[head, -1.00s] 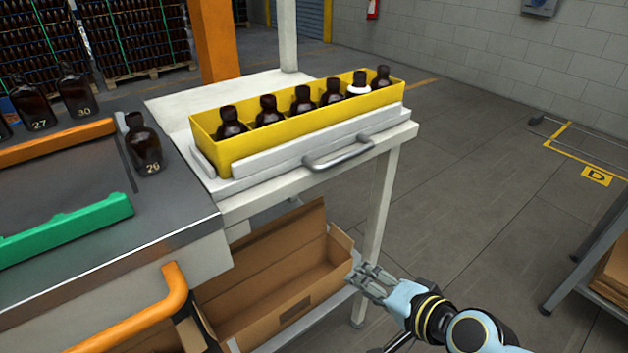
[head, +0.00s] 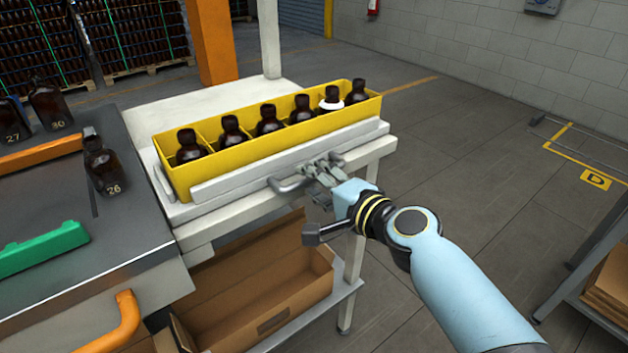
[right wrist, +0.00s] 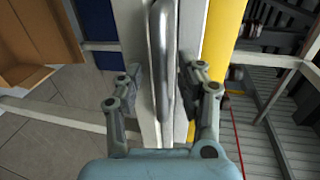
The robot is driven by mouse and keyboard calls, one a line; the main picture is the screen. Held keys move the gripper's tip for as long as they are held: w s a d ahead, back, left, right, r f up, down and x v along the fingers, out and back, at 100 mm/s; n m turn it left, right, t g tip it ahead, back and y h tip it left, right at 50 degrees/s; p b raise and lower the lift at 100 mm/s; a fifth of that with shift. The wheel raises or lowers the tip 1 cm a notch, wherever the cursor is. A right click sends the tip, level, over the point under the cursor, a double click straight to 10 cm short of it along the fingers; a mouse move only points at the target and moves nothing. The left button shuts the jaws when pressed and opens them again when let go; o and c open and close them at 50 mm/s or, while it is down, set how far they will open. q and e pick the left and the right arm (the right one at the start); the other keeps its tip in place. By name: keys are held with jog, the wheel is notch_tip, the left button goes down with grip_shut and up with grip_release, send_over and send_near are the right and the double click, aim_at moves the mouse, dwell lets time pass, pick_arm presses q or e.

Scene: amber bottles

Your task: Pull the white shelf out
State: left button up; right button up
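The white shelf (head: 285,160) sits on a white stand and carries a yellow crate (head: 262,153) of several amber bottles. A grey metal handle (head: 284,188) is fixed to the shelf's front. My right gripper (head: 310,174) is at the handle in the head view and hides its right part. In the right wrist view, the right gripper's fingers (right wrist: 160,80) are open, one on each side of the handle bar (right wrist: 162,60), with gaps between them and the bar. The yellow crate also shows there (right wrist: 222,40). My left gripper is not in view.
A metal table at the left holds bottles such as bottle 26 (head: 104,165), a green bar (head: 42,247) and an orange rail (head: 40,152). An open cardboard box (head: 260,295) stands below the shelf. Floor to the right is clear up to a grey rack (head: 590,270).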

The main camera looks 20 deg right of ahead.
jog(key=shift+w+a, duration=0.15)
jog(key=shift+w, duration=0.05)
jog(key=shift+c, duration=0.3)
grip_shut()
